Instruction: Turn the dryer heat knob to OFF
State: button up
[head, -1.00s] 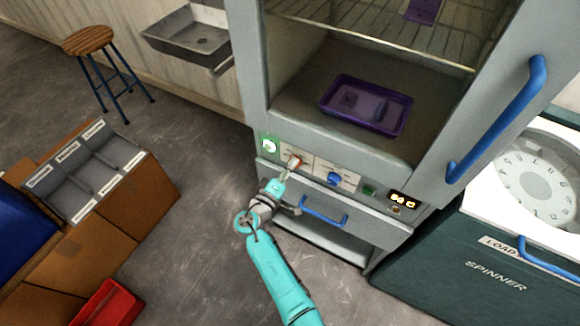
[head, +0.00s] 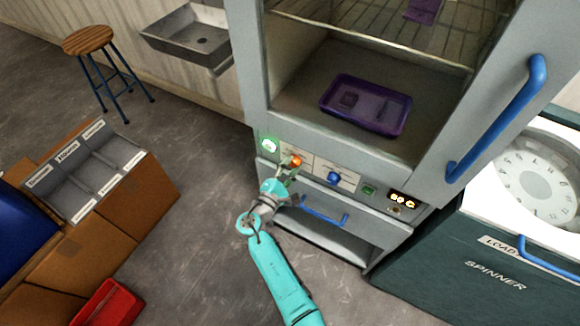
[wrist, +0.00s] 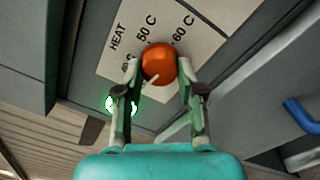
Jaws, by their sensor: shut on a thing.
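The dryer heat knob (wrist: 159,64) is round and orange-red, on a pale panel (wrist: 112,62) marked HEAT. In the head view the knob (head: 295,161) sits at the left of the dryer's control strip. My gripper (wrist: 158,72) is shut on the knob, one finger on each side. In the head view my gripper (head: 290,172) reaches up to it from below. A white pointer line on the knob points to the lower left, below a partly covered mark. The 50 C and 60 C marks show above the knob. No OFF mark is visible; the left finger covers part of the panel.
A blue knob (head: 334,179), a green button (head: 368,190) and a lit display (head: 403,200) are to the right. A green light (head: 269,145) glows at the left. A blue drawer handle (head: 324,217) lies just below. The spinner (head: 480,262) stands at the right.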

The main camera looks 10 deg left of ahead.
jog(key=shift+n, duration=1.2)
jog(key=o, duration=1.1)
jog(key=shift+o, duration=0.2)
jog(key=shift+s, duration=0.1)
jog(key=v, duration=1.2)
